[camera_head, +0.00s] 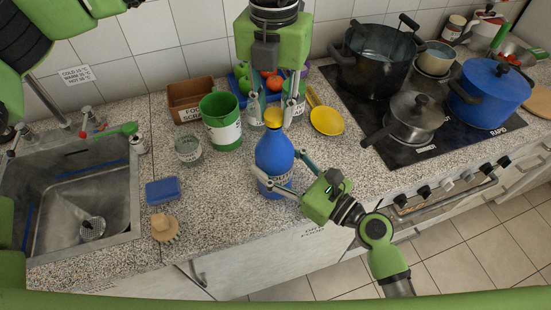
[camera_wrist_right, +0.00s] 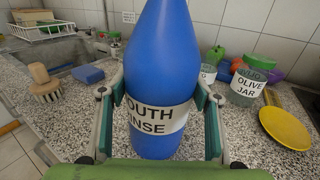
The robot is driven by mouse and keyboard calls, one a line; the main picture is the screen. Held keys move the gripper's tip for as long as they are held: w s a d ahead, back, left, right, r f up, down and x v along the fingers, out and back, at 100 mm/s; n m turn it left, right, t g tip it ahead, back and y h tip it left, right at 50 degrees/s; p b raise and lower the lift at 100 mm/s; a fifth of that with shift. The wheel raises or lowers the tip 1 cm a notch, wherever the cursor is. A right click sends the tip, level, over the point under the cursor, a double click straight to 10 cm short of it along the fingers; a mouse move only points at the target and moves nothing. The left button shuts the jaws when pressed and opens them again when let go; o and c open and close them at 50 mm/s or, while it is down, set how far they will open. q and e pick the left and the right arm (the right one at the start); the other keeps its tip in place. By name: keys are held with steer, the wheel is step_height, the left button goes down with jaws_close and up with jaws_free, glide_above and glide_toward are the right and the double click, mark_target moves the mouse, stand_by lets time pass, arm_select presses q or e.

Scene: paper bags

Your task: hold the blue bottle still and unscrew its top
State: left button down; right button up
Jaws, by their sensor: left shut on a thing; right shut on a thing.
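The blue bottle (camera_head: 274,158) stands upright on the speckled counter near its front edge. In the right wrist view the bottle (camera_wrist_right: 163,60) fills the middle and its white label reads "MOUTH RINSE", partly cut off. My right gripper (camera_head: 277,168) is shut around the bottle's lower body, one finger on each side at label height. The top is outside the right wrist view.
A green mug (camera_head: 221,122), a glass jar (camera_head: 188,150) and a brown box (camera_head: 190,98) stand left of the bottle. A yellow plate (camera_head: 327,121) lies to the right. A blue sponge (camera_head: 163,190) and brush (camera_head: 165,229) lie near the sink (camera_head: 120,213). Pots stand on the hob (camera_head: 385,150).

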arm_select(q)
steer(key=shift+r, duration=2.45)
arm_select(e)
steer(key=o, duration=1.6)
steer(key=shift+c, duration=0.2)
steer(key=v, duration=1.2)
